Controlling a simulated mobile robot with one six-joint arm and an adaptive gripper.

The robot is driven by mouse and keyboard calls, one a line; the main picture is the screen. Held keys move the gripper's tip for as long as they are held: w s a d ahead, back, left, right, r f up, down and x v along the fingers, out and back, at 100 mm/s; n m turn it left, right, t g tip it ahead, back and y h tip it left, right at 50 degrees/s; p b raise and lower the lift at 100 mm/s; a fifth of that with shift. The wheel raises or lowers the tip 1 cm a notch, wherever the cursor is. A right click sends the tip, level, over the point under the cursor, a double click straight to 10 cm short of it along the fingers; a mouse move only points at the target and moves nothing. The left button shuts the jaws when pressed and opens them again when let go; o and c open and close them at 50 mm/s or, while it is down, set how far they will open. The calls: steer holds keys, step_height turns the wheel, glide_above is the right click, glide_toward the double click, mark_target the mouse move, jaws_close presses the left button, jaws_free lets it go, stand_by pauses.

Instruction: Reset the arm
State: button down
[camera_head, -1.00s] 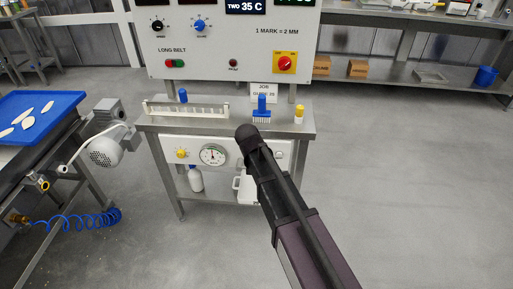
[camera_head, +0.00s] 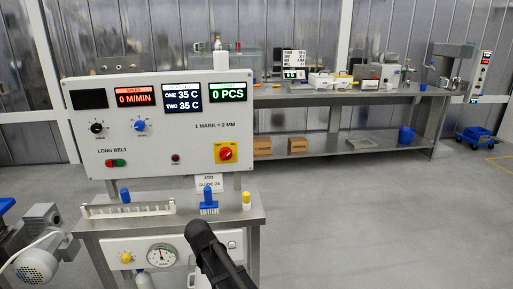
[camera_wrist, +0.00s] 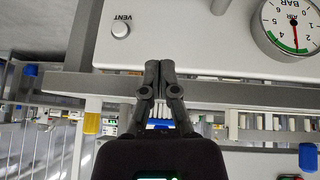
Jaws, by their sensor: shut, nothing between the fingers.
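My gripper (camera_head: 198,232) is in front of the steel control stand, below its small top shelf (camera_head: 228,207) in the head view. In the wrist view the two dark fingers (camera_wrist: 160,68) are together with nothing between them. They lie over the white lower panel, between a VENT button (camera_wrist: 120,30) and a round pressure gauge (camera_wrist: 291,27). The gauge also shows in the head view (camera_head: 162,256). I cannot tell how far the fingertips are from the panel.
A blue brush (camera_head: 209,200), a yellow-capped bottle (camera_head: 246,201) and a white rack (camera_head: 128,210) stand on the shelf. The control box (camera_head: 160,130) rises behind. A motor (camera_head: 38,265) stands at left. Open floor (camera_head: 380,215) lies right; a long bench (camera_head: 345,97) runs behind.

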steer(key=s+d+f+m+g+h, duration=0.1)
steer(key=s+d+g, duration=0.1)
steer(key=d, duration=0.9)
steer(key=s+d+f+m+g, duration=0.1)
steer(key=s+d, duration=0.1)
steer(key=d, duration=0.8)
steer(key=s+d+f+g, duration=0.1)
steer(key=s+d+g, duration=0.1)
steer(key=s+d, duration=0.45)
steer(key=s+d+g, duration=0.2)
steer(key=s+d, duration=0.2)
steer(key=d, duration=0.6)
step_height(320, 180, up, 17)
steer(key=p, duration=1.7)
steer(key=shift+a+r+m+y, duration=0.2)
steer(key=shift+m+y, duration=0.1)
steer(key=shift+y, duration=0.1)
